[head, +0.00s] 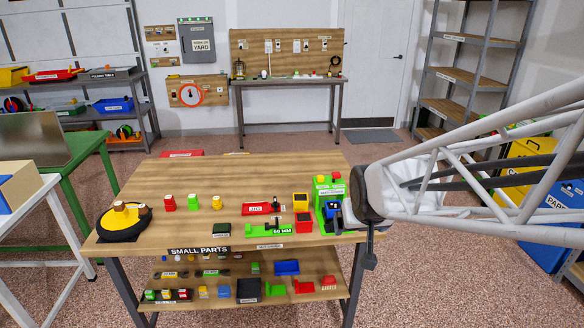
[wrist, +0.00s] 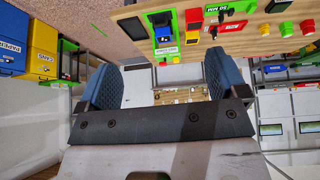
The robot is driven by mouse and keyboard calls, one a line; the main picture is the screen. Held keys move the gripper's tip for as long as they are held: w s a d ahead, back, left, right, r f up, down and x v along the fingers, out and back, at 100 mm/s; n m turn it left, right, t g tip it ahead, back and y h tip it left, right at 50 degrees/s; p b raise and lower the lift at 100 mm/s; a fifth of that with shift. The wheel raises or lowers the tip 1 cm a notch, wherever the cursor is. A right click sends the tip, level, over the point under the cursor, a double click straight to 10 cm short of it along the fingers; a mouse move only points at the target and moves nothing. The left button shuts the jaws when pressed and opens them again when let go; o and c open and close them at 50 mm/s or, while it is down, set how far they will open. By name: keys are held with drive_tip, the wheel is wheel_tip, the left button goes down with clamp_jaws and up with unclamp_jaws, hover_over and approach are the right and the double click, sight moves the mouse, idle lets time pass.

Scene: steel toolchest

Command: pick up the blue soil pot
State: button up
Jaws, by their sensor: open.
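A small dark-blue item (head: 333,210), which may be the blue soil pot, sits in the green holder (head: 321,190) at the right end of the wooden workbench. It is partly hidden, and I cannot confirm what it is. In the wrist view a blue item (wrist: 164,32) shows in a green frame above the gap between my fingers. My gripper (wrist: 162,82) is open with two blue padded fingers and nothing between them. In the head view my arm reaches in from the right and ends beside the bench's right edge, near the green holder.
The workbench (head: 170,174) carries a yellow-black round item (head: 124,221) at left, small red, green and yellow pots, a red block (head: 303,223) and a yellow block (head: 300,202). A lower shelf (head: 225,270) holds several small parts. Open floor lies behind the bench.

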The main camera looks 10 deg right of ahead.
drive_tip(key=w+d+f+t, duration=0.15)
drive_tip(key=w+f, duration=0.25)
drive_tip(key=w, duration=0.4)
drive_tip(key=w+d+f+t, duration=0.1)
drive_tip(key=w+f+t, duration=0.1)
drive_tip(key=w+f, duration=0.45)
drive_tip(key=t, duration=0.4)
approach(333, 211)
drive_tip(key=w+d, duration=0.1)
drive_tip(key=shift+w+d+f+y, duration=0.1)
drive_tip(key=shift+d+f+y, duration=0.1)
drive_tip(key=shift+f+y, duration=0.1)
drive_tip(key=shift+w, duration=0.1)
drive_tip(key=shift+x, duration=1.2)
drive_tip(key=shift+w, duration=0.1)
drive_tip(key=shift+x, duration=2.45)
drive_tip(key=c, duration=1.1)
